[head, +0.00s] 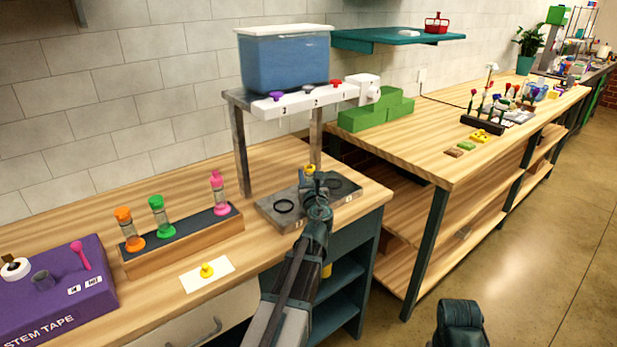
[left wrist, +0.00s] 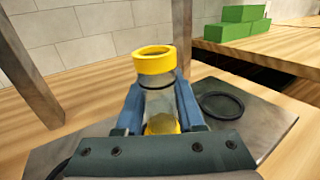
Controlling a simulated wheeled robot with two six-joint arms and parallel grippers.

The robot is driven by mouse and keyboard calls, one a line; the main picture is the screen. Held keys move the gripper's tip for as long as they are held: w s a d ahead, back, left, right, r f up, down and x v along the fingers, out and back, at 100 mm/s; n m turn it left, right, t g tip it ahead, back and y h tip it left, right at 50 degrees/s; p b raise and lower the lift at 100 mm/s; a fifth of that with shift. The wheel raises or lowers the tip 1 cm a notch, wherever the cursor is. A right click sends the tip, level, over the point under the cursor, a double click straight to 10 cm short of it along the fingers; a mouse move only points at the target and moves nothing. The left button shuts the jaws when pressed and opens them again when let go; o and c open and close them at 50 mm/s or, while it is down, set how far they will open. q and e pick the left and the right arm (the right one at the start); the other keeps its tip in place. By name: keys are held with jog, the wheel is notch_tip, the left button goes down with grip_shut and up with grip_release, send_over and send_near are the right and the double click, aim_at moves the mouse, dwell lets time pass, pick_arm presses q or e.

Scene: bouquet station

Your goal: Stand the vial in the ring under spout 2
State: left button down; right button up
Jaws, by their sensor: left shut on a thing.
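The vial (head: 309,170) has a yellow collar, a clear body and a yellow bottom. It also shows in the left wrist view (left wrist: 154,62). My left gripper (head: 314,185) is shut around its body and holds it roughly upright over the grey ring plate (head: 266,216). A black ring (head: 284,206) lies left of the vial, and another ring (left wrist: 222,105) lies right of it. The middle of the plate is hidden behind the vial and gripper. Spout 2's grey knob (head: 307,88) is in the middle of the white spout bar, above the plate.
Metal legs (head: 241,150) carry the spout bar and a blue tank (head: 287,60). A wooden rack (head: 185,240) with orange, green and pink vials stands left. A yellow item (head: 207,270) sits on a white card. Green blocks (head: 376,112) stand on the bench to the right.

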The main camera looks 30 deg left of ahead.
pick_arm(q)
jog(key=c, duration=0.5)
grip_release()
jog(key=shift+r, duration=0.1)
jog(key=v, duration=1.2)
